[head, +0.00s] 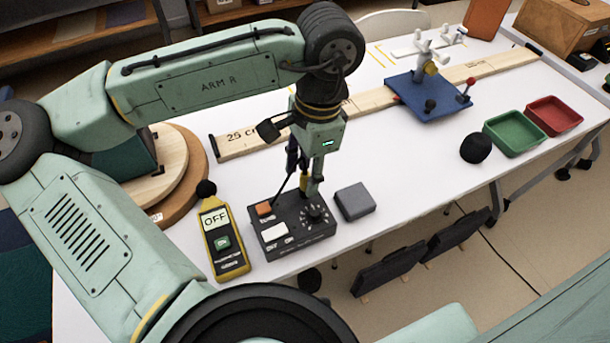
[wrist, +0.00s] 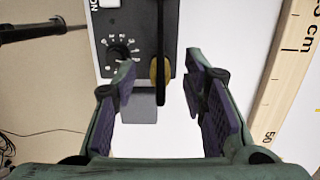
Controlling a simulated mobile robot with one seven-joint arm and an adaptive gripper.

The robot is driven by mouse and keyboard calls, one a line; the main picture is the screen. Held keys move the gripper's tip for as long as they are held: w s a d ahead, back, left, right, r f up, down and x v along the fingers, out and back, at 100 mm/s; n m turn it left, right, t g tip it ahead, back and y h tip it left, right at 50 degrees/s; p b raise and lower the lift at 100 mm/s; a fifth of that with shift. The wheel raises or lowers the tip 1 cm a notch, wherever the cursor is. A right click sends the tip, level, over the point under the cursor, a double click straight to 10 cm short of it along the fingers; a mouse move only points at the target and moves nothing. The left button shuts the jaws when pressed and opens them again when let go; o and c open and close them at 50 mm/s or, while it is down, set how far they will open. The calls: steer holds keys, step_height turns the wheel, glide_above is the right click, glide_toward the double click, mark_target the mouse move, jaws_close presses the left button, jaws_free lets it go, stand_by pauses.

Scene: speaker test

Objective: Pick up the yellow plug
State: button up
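The yellow plug (head: 303,183) is small and stands at the black control box (head: 292,226), partly hidden by my gripper in the head view. In the wrist view the yellow plug (wrist: 160,72) lies between my fingertips, at the edge of the box, with a black cable or stem running up from it. My gripper (wrist: 160,68) is open, pointing down, with purple pads on either side of the plug and a visible gap to each. It also shows in the head view (head: 305,172). Whether the plug sits in a socket is hidden.
A yellow meter reading OFF (head: 224,238) and a grey block (head: 355,201) flank the box. The table's middle is clear.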

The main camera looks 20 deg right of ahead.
steer(key=shift+f, duration=0.65)
steer(key=shift+c, duration=0.5)
jaws_close()
